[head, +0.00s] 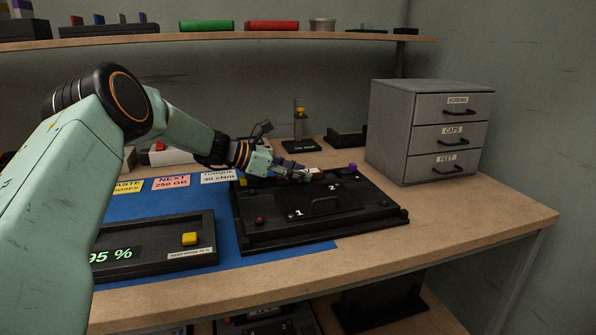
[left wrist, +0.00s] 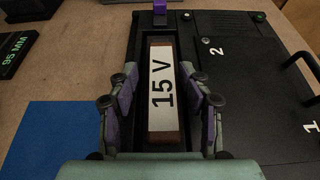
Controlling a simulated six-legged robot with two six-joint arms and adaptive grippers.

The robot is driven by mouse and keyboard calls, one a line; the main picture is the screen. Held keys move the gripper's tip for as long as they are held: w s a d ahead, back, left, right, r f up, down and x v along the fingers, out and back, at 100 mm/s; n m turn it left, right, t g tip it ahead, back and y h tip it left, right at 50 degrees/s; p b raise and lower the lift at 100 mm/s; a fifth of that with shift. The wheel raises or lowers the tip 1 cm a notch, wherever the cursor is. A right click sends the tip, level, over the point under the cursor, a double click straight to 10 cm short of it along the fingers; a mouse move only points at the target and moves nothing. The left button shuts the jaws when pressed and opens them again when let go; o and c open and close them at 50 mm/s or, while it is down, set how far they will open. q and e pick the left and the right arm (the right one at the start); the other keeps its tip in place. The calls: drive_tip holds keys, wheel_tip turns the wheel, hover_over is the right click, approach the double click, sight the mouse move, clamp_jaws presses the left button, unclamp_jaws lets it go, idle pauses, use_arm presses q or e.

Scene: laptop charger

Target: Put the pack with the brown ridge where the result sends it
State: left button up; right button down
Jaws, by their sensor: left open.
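In the left wrist view the pack (left wrist: 161,92) has a white face marked "15 V" and brown ends. It lies in a narrow slot of the black test device (left wrist: 237,75). My left gripper (left wrist: 163,76) is open, one finger on each side of the pack; I cannot tell whether they touch it. In the head view my left gripper (head: 293,170) is over the back of the device (head: 320,222), mostly covering the pack. A black unit (head: 150,262) at the front left shows "95 %", its left edge hidden by my arm. My right gripper is not in view.
A grey cabinet (head: 431,132) with drawers labelled SCREWS, CAPS and FEET stands at the right. A small stand (head: 300,138) is at the back. The right front of the table is clear.

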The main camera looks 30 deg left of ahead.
use_arm(q)
drive_tip(key=shift+s+r, duration=0.1)
drive_tip(key=shift+r, duration=0.25)
drive_tip(key=p+v, duration=0.5)
drive_tip(key=v, duration=0.5)
drive_tip(key=shift+s+a+r, duration=0.15)
drive_tip(key=shift+r, duration=0.15)
drive_tip(key=shift+s+a+r+p, duration=0.15)
drive_tip(key=shift+s+a+p, duration=0.15)
drive_tip(key=shift+s+a, duration=0.15)
drive_tip(key=shift+s, duration=0.1)
idle(0.4)
